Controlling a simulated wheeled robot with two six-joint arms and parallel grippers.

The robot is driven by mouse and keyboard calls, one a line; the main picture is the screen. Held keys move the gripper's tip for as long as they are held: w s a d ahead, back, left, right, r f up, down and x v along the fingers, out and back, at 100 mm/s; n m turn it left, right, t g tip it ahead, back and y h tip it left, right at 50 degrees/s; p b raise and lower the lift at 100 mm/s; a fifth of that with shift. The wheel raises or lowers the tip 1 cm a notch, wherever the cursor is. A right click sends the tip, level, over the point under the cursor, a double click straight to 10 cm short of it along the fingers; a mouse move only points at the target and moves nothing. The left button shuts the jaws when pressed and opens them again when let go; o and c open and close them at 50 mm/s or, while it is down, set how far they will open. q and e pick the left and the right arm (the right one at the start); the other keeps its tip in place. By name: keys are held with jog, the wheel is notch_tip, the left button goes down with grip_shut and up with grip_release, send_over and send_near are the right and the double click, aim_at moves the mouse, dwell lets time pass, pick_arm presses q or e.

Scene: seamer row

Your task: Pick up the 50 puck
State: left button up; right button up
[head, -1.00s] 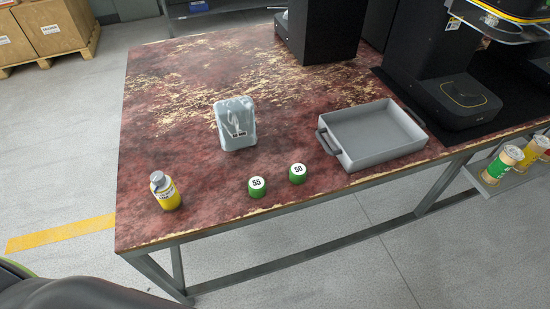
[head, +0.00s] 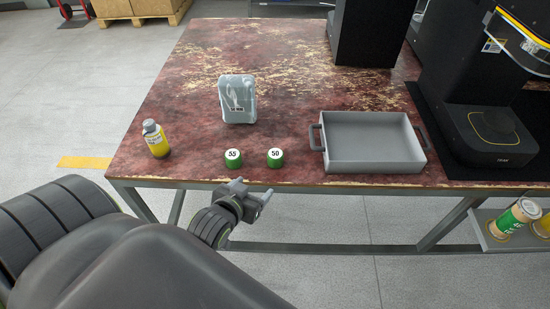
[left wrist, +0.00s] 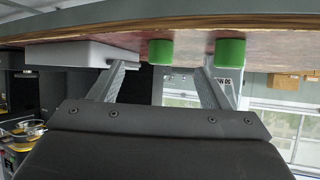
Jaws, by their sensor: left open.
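The 50 puck (head: 275,158) is a green cylinder with a white top, standing near the front edge of the worn red table (head: 290,100). The similar 55 puck (head: 233,158) stands just left of it. My left gripper (head: 252,188) is open and empty, in front of the table edge, a little nearer the camera than the pucks and apart from them. In the left wrist view, which looks upside down, the 50 puck (left wrist: 160,51) shows between the open fingers (left wrist: 162,70) and the 55 puck (left wrist: 229,52) by the right finger. My right gripper is not in view.
A grey tray (head: 372,166) with handles stands right of the pucks. A yellow bottle (head: 156,141) is at the left. Black machines (head: 470,100) stand at the right.

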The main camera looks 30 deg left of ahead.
pick_arm(q)
notch_tip(320, 180, up, 3)
send_near(274, 156)
jog(key=shift+t, duration=0.3)
jog(key=x, duration=0.4)
jog(key=f+x, duration=0.1)
jog(key=x, duration=0.1)
jog(key=shift+s+d, duration=0.15)
jog(key=shift+d, duration=0.2)
jog(key=shift+a+r+x, duration=0.1)
jog(key=shift+a+x, duration=0.05)
jog(key=shift+x, duration=0.7)
jog(key=shift+a+r+x, duration=0.1)
jog(key=shift+x, duration=0.8)
jog(key=shift+a+r+x, duration=0.1)
jog(key=shift+a+x, duration=0.05)
jog(key=shift+x, duration=0.7)
jog(key=shift+c, duration=0.2)
jog(key=c, duration=1.1)
jog(key=shift+o, duration=0.2)
